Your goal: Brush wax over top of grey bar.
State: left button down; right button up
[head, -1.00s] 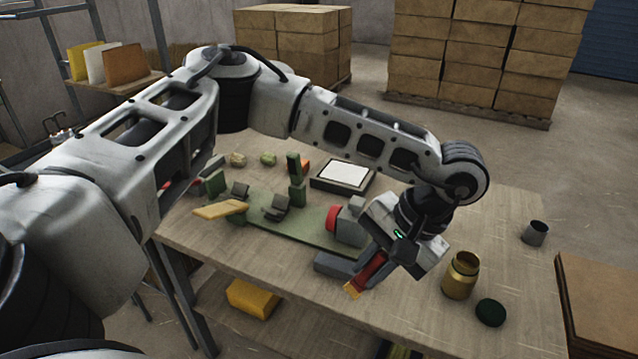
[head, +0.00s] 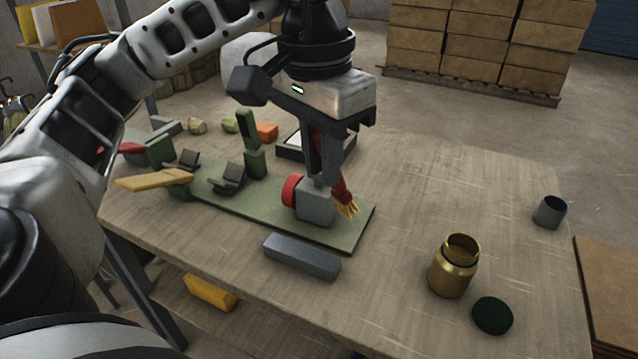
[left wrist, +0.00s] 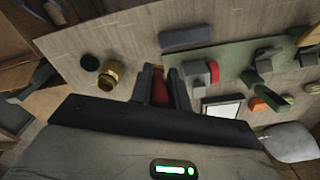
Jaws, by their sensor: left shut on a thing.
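The grey bar (head: 302,256) lies on the table in front of the green board; it also shows at the top of the left wrist view (left wrist: 188,36). My left gripper (head: 325,175) points down and is shut on the brush (head: 345,204), which has a red handle and yellow bristles. The brush is behind and to the right of the bar, with its bristles beside a grey block. The red handle shows between the fingers in the left wrist view (left wrist: 160,90). An open brass jar (head: 453,268) stands at the right, its contents unclear. My right gripper is out of view.
The green board (head: 240,204) carries a grey block with a red knob (head: 316,207) and upright green parts. A dark green lid (head: 492,315) and a grey cup (head: 550,212) are at the right. Table space between the board and the jar is clear.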

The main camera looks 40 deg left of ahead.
pick_arm(q)
jog(key=shift+s+a, duration=0.2)
jog(key=shift+f, duration=0.2)
notch_tip(320, 180, down, 4)
jog(key=b, duration=0.3)
jog(key=shift+f, duration=0.15)
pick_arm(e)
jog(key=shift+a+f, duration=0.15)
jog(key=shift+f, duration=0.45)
pick_arm(q)
jog(key=shift+w, duration=0.1)
